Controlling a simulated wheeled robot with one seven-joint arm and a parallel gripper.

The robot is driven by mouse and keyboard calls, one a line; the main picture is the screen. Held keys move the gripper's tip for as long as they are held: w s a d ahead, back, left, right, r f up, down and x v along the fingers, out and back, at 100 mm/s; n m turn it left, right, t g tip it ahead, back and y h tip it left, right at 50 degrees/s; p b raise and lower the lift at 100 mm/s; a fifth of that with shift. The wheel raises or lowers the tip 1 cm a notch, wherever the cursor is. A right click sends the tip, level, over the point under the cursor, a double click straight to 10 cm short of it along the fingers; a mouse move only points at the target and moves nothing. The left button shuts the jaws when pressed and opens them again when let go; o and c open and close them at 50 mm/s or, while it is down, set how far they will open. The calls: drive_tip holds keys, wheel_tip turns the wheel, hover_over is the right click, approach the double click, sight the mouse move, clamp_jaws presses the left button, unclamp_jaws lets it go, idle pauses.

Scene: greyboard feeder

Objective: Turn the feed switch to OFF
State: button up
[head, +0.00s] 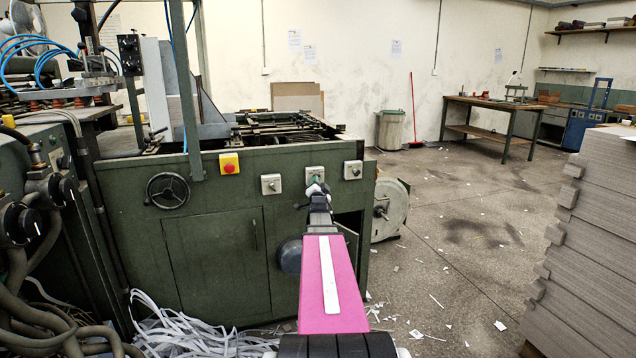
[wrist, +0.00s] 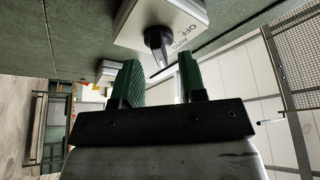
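A light grey switch box with a black knob (wrist: 157,40) fills the top of the wrist view, with OFF and AUTO printed beside the knob. The knob's exact setting is hard to tell. My gripper (wrist: 158,68) has two green fingers standing apart, with the knob at or just beyond the gap between their tips. I cannot tell whether they touch it. In the head view my gripper (head: 318,189) is in front of the middle switch box (head: 315,173) on the green machine and hides its lower part.
Similar switch boxes sit left (head: 271,184) and right (head: 353,170) of the middle one. A red button on a yellow plate (head: 229,164) and a handwheel (head: 167,191) are further left. Stacked greyboard (head: 590,230) stands at right. Paper strips (head: 195,330) litter the floor.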

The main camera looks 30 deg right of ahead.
drive_tip(key=shift+x, duration=1.15)
drive_tip(key=c, duration=0.6)
